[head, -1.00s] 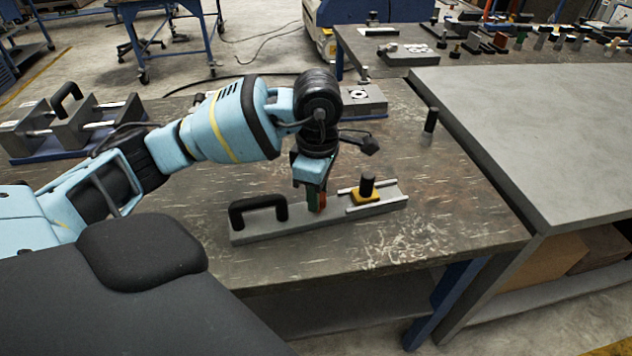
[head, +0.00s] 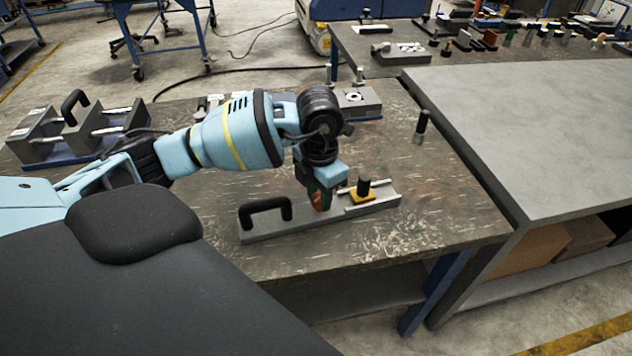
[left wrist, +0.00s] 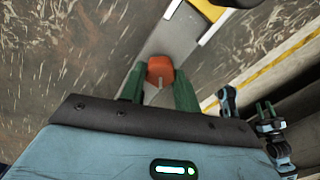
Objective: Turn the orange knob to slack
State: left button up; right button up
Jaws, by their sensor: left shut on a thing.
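The orange knob (left wrist: 160,70) sits on a grey metal base plate (head: 290,226) on the workbench. In the left wrist view the knob lies between the two green fingers of my left gripper (left wrist: 158,88). In the head view my left gripper (head: 320,205) points down at the middle of the plate, shut on the orange knob, which mostly hides behind the fingers. A black handle (head: 265,213) stands on the plate's left end. A yellow block with a black post (head: 363,190) sits between rails on its right end.
A grey fixture with a black handle (head: 75,112) stands on the bench at the far left. A small dark upright tool (head: 421,127) stands near the bench's right edge. A grey table (head: 520,130) adjoins on the right. The bench in front of the plate is clear.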

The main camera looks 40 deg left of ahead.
pick_arm(q)
jog(key=n+p, duration=0.1)
jog(key=n, duration=0.1)
jog(key=n+p, duration=0.1)
jog(key=n, duration=0.1)
jog(key=n+p, duration=0.1)
jog(key=n, duration=0.1)
jog(key=shift+r+p, duration=0.25)
jog(key=shift+p, duration=0.1)
jog(key=n+p, duration=0.2)
jog(key=n, duration=0.1)
jog(key=shift+d+n, duration=0.1)
jog(key=shift+n, duration=0.3)
jog(key=shift+f+n+p, duration=0.15)
jog(key=shift+n+p, duration=0.15)
jog(key=shift+n, duration=0.2)
pick_arm(e)
jog(key=w+r+t, duration=0.1)
jog(key=w+r, duration=0.4)
jog(key=r, duration=0.3)
jog(key=shift+w+d+r+t, duration=0.2)
jog(key=shift+d+r+t, duration=0.05)
jog(key=shift+d+t, duration=0.2)
pick_arm(q)
jog(key=shift+f, duration=0.1)
jog(key=o, duration=1)
jog(key=shift+c, duration=0.2)
